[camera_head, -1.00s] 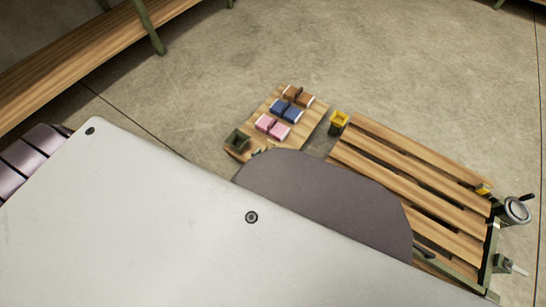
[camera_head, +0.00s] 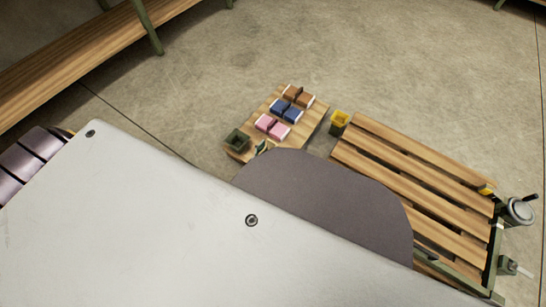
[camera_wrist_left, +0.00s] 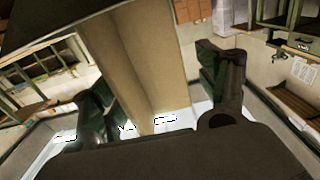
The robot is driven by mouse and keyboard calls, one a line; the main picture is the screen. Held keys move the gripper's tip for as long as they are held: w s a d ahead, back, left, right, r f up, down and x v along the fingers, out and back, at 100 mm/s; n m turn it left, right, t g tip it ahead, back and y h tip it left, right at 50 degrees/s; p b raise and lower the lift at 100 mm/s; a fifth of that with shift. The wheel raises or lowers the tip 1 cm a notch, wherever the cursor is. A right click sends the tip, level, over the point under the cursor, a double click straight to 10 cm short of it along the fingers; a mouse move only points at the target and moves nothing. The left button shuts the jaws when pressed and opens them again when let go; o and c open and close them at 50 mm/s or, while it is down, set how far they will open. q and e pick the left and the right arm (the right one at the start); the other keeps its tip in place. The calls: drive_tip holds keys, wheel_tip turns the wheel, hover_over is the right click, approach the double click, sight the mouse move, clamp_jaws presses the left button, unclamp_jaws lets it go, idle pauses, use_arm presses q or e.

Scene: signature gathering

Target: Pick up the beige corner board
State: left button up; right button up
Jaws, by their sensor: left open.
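The beige corner board (camera_wrist_left: 135,65) shows in the left wrist view as a tall, L-folded beige piece with an inner crease. It stands between the two dark fingers of my left gripper (camera_wrist_left: 158,85). The fingers are apart, one on each side of the board, and I cannot tell whether either touches it. The board's top runs under a dark slab at the upper left. I cannot make out the board in the head view, where a pale panel of mine covers the lower part. My right gripper is not in view.
In the head view, a small wooden table (camera_head: 311,125) holds brown, blue and pink blocks and a dark green box (camera_head: 237,140). A wooden shelf (camera_head: 80,55) is at upper left. The floor behind is clear.

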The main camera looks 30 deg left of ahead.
use_arm(q)
drive_tip(key=shift+w+d, duration=0.15)
drive_tip(key=shift+w, duration=0.7)
drive_tip(key=shift+c, duration=0.2)
drive_tip(key=c, duration=1.1)
drive_tip(key=shift+r, duration=0.2)
